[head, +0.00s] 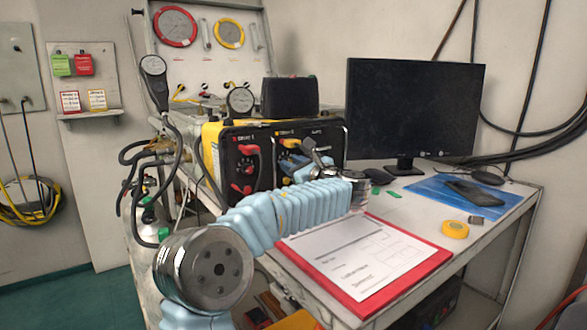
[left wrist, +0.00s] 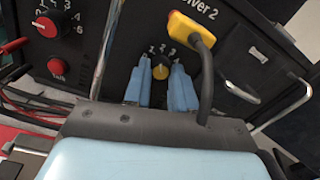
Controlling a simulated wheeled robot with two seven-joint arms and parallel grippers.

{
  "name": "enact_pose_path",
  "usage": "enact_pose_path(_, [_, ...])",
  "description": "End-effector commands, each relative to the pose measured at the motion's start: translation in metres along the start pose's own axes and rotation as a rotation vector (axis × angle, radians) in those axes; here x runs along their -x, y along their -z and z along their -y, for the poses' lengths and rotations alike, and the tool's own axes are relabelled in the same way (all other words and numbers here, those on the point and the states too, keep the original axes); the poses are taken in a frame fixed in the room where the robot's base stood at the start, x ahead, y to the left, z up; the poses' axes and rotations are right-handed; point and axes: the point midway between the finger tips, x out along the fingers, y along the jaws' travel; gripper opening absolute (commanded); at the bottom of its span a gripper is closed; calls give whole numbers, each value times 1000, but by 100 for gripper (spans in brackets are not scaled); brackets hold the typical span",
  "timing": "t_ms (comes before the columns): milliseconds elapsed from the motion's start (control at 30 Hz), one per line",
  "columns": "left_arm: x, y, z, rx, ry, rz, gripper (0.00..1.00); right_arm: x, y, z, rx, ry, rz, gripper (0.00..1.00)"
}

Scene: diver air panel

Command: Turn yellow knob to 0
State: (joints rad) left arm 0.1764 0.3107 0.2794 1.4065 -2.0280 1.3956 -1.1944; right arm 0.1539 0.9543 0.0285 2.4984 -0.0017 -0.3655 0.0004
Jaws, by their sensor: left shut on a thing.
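The yellow knob (left wrist: 160,72) sits on the black panel marked "Diver 2" in the left wrist view, with printed numbers in an arc above it. My left gripper (left wrist: 162,76) has one blue finger on each side of the knob and is shut on it. I cannot tell which number the knob points at. In the head view my left gripper (head: 300,158) is at the right half of the air panel (head: 287,130), and the knob is hidden behind it. My right gripper is in neither view.
A yellow plug (left wrist: 192,30) with a dark cable hangs close beside the right finger. The red knob (left wrist: 46,24) of the neighbouring panel is at the left. A red clipboard (head: 440,257) lies in front, and a monitor (head: 412,110) stands to the right.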

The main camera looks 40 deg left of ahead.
Motion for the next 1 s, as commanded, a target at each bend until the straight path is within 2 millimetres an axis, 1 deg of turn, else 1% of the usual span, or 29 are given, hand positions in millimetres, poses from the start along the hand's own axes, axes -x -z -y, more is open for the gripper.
enact_pose_path(33, [1,2,-1,36,0,2,0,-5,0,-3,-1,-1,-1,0])
enact_pose_path(700, [1,4,0,666,3,25,0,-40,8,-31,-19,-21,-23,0])
enact_pose_path(1000, [0,3,0,909,4,33,0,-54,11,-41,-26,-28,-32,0])
